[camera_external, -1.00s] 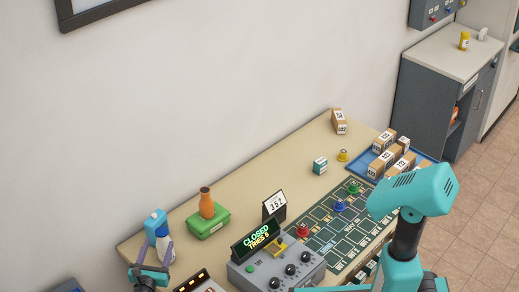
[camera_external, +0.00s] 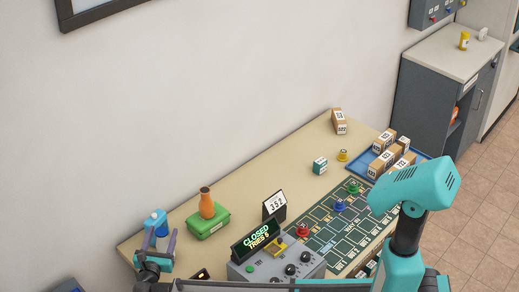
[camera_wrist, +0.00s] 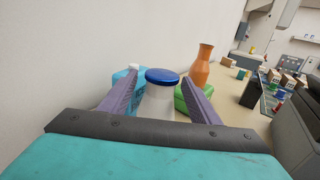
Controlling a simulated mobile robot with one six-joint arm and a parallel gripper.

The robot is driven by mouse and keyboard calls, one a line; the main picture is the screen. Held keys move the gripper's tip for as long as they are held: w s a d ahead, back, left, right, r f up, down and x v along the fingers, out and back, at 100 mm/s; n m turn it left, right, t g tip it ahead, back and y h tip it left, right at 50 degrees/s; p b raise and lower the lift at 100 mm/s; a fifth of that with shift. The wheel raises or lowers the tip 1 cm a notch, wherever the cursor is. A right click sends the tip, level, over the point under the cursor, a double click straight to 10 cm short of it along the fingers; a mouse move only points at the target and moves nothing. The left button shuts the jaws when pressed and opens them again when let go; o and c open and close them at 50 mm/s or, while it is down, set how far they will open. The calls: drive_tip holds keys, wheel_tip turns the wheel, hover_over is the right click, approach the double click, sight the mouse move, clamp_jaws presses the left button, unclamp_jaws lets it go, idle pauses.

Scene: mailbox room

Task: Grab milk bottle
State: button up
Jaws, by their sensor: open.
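The milk bottle is white with a blue cap and stands upright at the table's left end. In the wrist view the milk bottle (camera_wrist: 158,105) sits between the two fingers of my gripper (camera_wrist: 160,80), which is open. Its lower part is hidden behind my gripper's body. In the external view its blue cap (camera_external: 162,231) shows between the fingers of my gripper (camera_external: 160,240), and most of its body is covered. I cannot tell whether either finger touches it.
A light blue carton (camera_external: 154,218) stands close behind the bottle. A grey control box (camera_external: 272,264) with a "CLOSED" display is farther right. The wall (camera_external: 150,120) runs along the back.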

drive_tip(key=w, duration=0.2)
drive_tip(key=w+p, duration=0.1)
drive_tip(key=shift+w+d, duration=0.25)
drive_tip(key=shift+w, duration=0.15)
clamp_jaws()
idle(0.3)
drive_tip(key=shift+r, duration=0.1)
